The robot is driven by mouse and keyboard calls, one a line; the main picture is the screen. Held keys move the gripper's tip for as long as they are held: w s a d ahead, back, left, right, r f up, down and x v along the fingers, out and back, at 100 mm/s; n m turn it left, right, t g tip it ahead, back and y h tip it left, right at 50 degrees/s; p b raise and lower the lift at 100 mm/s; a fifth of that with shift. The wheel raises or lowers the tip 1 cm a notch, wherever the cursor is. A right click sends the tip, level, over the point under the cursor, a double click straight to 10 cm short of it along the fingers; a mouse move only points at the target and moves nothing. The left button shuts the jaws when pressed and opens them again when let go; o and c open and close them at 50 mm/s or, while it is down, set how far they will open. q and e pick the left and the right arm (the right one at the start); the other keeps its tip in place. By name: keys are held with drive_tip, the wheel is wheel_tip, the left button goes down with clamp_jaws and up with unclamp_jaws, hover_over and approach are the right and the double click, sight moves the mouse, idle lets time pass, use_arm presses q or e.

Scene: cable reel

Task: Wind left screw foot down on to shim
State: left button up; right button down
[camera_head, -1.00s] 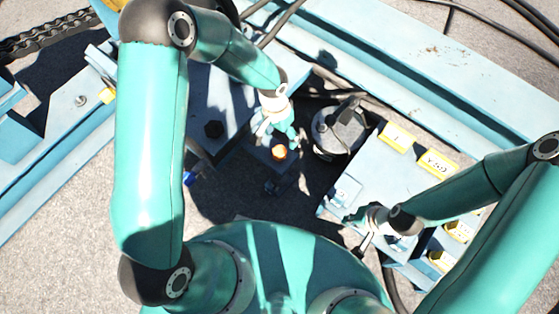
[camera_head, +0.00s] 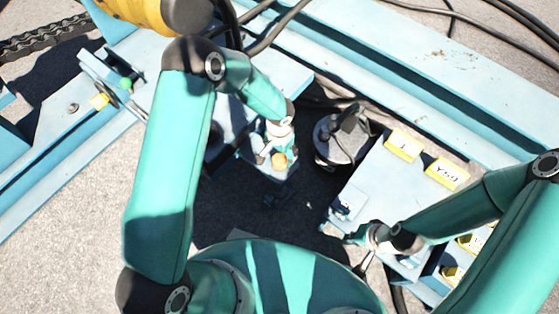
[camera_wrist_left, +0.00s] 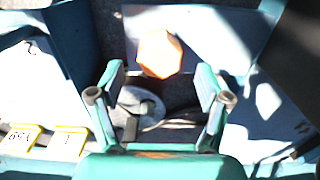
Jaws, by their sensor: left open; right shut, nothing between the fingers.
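An orange hexagonal screw head (camera_head: 279,160), apparently the left screw foot's top, sits on a blue bracket at the edge of the blue frame. It also shows in the left wrist view (camera_wrist_left: 160,53). My left gripper (camera_head: 272,150) is open close by it. In the wrist view its fingertips (camera_wrist_left: 160,78) stand apart, with the orange head just past them and roughly centred; I see no contact. The foot's lower end and the shim cannot be made out in the dark shadow below. My right gripper (camera_head: 358,236) is shut and empty at the right-hand blue panel.
A grey round unit (camera_head: 340,140) stands just right of the screw head. The blue panel (camera_head: 376,182) at right carries yellow labelled blocks (camera_head: 403,145). Black cables (camera_head: 275,30) cross behind. Open gravel (camera_head: 70,245) lies at lower left.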

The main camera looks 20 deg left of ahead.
sight(279, 159)
use_arm(q)
drive_tip(key=shift+f+b, duration=0.4)
drive_tip(key=shift+f, duration=1.6)
drive_tip(key=shift+c, duration=0.3)
drive_tip(key=c, duration=1)
drive_tip(key=shift+c, duration=0.2)
